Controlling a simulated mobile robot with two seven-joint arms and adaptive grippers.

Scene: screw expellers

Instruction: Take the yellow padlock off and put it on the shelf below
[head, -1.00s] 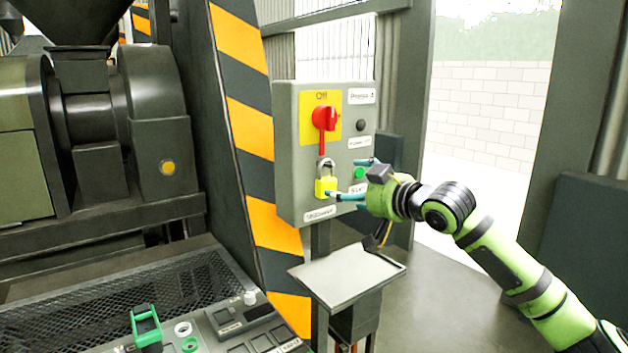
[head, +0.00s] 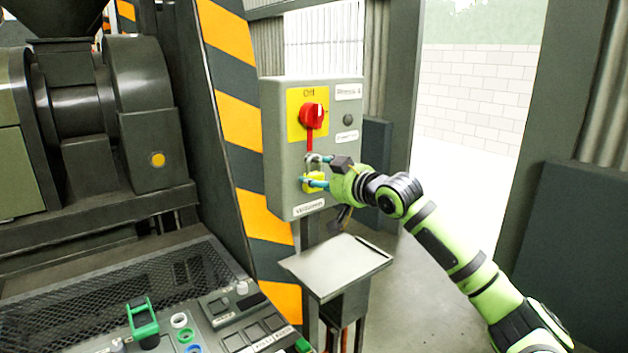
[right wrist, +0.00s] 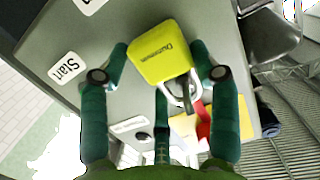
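The yellow padlock (head: 314,187) hangs by its shackle below the red switch (head: 312,116) on the grey control box. In the right wrist view, the padlock (right wrist: 158,50) is between the dark green fingers of my right gripper (right wrist: 160,70). The fingers are spread, one on each side, with narrow gaps to the body; contact cannot be made out. In the head view, my right gripper (head: 314,170) partly hides the padlock. The shelf below is a flat grey plate (head: 335,268) and looks empty. My left gripper is not in view.
The control box (head: 285,150) stands beside a yellow-black striped post (head: 232,100). A console (head: 225,310) with buttons and a green handle (head: 143,318) is at the lower left. Dark machinery (head: 150,120) fills the left. Open floor is at the right.

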